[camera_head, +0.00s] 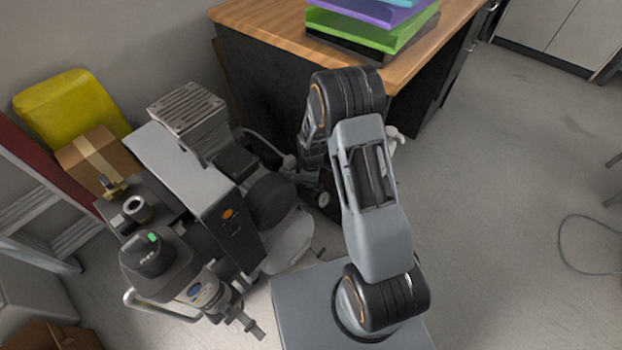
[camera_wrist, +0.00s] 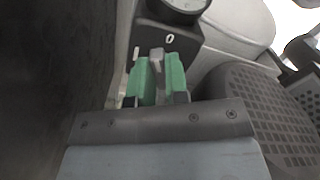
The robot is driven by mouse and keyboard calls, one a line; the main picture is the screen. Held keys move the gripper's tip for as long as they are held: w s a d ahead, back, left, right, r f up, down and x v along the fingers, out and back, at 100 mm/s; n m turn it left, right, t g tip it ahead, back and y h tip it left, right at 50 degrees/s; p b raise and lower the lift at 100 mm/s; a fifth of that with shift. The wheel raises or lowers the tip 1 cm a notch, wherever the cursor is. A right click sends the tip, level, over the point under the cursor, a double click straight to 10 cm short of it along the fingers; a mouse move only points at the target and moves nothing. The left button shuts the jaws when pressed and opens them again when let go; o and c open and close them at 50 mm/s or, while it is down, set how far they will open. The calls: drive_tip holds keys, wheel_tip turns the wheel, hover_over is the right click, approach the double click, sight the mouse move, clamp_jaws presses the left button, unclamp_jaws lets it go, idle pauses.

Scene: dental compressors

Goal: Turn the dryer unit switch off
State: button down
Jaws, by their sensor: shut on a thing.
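The dryer unit switch is a small grey lever (camera_wrist: 156,54) on a dark switch box (camera_wrist: 182,42) in the wrist view. A white "I" mark is to the left of the lever and a "0" mark is to its upper right. The lever's tip shows between the two marks. My gripper (camera_wrist: 160,75) has green finger pads, one on each side of the lever, and is shut on it. In the head view my gripper and the switch are hidden behind my arm and the equipment.
A round gauge (camera_wrist: 180,5) sits just above the switch box. A black grilled housing (camera_wrist: 275,115) is close on the right. In the head view, compressor equipment (camera_head: 205,180) stands left of my arm, and a wooden-topped desk (camera_head: 270,18) is behind. Open floor (camera_head: 510,200) lies to the right.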

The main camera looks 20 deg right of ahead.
drive_tip(key=m, duration=0.5)
drive_tip(key=shift+a+m+p, duration=0.1)
drive_tip(key=shift+m+p, duration=0.2)
drive_tip(key=shift+m, duration=0.1)
idle(0.4)
drive_tip(key=c, duration=1.1)
unclamp_jaws()
drive_tip(key=shift+s, duration=0.1)
drive_tip(key=shift+r, duration=0.15)
wheel_tip(320, 180, up, 14)
drive_tip(key=p, duration=0.3)
drive_tip(key=shift+f+p, duration=0.2)
drive_tip(key=shift+p, duration=0.2)
